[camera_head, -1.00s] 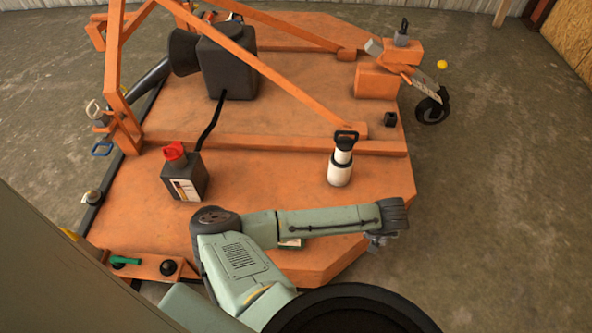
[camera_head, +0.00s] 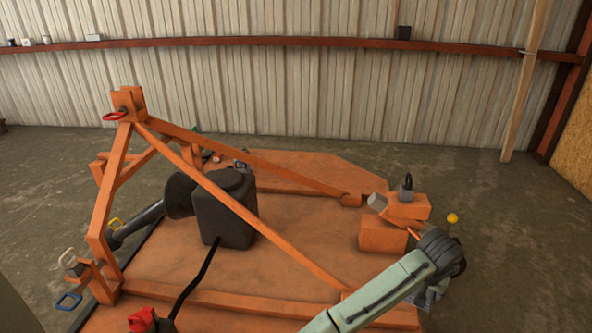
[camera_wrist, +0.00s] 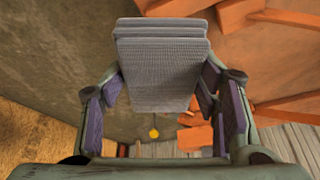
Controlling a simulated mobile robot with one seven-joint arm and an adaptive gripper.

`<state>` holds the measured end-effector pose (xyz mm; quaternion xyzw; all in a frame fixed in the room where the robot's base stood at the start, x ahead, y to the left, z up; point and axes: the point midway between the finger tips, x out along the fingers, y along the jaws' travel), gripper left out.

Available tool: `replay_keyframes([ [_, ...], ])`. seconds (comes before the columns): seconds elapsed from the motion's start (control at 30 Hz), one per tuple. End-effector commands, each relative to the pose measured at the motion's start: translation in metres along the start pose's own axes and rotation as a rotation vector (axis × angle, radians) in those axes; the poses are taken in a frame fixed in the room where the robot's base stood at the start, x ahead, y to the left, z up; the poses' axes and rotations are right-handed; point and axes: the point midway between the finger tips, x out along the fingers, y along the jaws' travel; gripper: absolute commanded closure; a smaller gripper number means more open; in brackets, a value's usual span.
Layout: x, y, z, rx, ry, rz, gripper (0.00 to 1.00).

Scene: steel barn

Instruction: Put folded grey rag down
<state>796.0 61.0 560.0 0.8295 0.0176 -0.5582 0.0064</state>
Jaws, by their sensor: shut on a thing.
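The folded grey rag (camera_wrist: 163,70) is a thick layered block in the wrist view. My gripper (camera_wrist: 163,88) is shut on it, with purple-padded fingers at its left and right sides. The rag is held in the air, with floor and orange machine parts behind it. In the head view my arm reaches right, and the wrist end is beside the orange block at the machine's right. The gripper there is mostly hidden behind the wrist, and I cannot make out the rag in that view.
The orange mower deck (camera_head: 300,255) carries a black gearbox (camera_head: 226,210), slanted frame bars and a red-capped container (camera_head: 142,320). A padlock-like dark item (camera_head: 405,187) tops the orange block (camera_head: 384,234). A yellow ball-shaped thing (camera_head: 452,218) is near my wrist. Open concrete floor lies right.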

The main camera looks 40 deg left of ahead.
Motion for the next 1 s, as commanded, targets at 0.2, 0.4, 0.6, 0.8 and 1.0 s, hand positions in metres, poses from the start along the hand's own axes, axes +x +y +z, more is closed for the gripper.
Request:
replay_keyframes([
  [0.2, -0.028, -0.102, -0.007, -0.120, -0.006, -0.043, 0.70],
  [0.4, -0.025, -0.188, 0.041, -0.223, -0.010, -0.085, 0.70],
  [0.6, -0.011, -0.249, 0.115, -0.306, -0.010, -0.122, 0.70],
  [0.8, 0.005, -0.289, 0.203, -0.368, -0.013, -0.152, 0.70],
  [1.0, 0.016, -0.309, 0.294, -0.413, -0.014, -0.174, 0.70],
])
